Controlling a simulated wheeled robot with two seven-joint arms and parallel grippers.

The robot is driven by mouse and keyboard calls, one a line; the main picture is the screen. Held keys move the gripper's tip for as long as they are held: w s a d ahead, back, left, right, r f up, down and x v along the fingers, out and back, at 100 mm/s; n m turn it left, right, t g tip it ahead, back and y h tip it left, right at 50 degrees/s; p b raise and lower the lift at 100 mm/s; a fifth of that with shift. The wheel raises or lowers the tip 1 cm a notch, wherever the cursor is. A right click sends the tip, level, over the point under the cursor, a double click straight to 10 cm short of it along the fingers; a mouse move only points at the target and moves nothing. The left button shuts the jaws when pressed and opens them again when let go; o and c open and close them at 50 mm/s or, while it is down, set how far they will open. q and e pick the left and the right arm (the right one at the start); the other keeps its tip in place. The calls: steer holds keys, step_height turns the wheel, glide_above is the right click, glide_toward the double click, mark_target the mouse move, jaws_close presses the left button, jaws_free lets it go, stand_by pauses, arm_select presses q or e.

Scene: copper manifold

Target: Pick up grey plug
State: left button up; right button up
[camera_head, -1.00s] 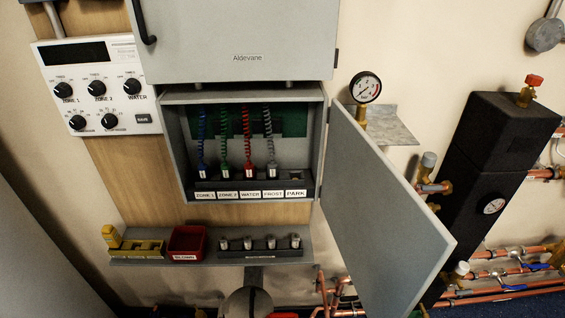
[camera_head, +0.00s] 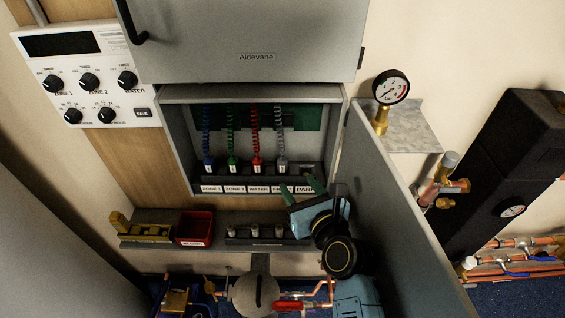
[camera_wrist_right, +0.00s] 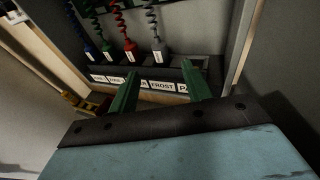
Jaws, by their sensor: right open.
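The grey plug (camera_head: 281,167) stands upright in the black socket strip (camera_head: 234,178) inside the open cabinet, under a grey coiled cord. It is the rightmost of the plugs, above the FROST label. In the right wrist view the grey plug (camera_wrist_right: 158,54) stands just beyond the fingertips, roughly in line with the gap between them. My right gripper (camera_head: 302,187) enters the cabinet from the lower right. Its green fingers (camera_wrist_right: 160,72) are open and empty, in front of the strip and apart from the plug. My left gripper is not in view.
Blue (camera_head: 208,163), green (camera_head: 232,163) and red (camera_head: 257,163) plugs stand left of the grey one. The open cabinet door (camera_head: 392,215) is close to my right arm. A shelf below holds a red bin (camera_head: 194,228) and a dark rack (camera_head: 250,241). A gauge (camera_head: 390,88) stands right.

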mark_target(285, 166)
steer(key=x, duration=0.4)
steer(key=shift+b+x, duration=0.35)
steer(key=shift+x, duration=2.9)
steer(key=shift+f, duration=0.15)
steer(key=c, duration=1.1)
steer(key=shift+o, duration=0.2)
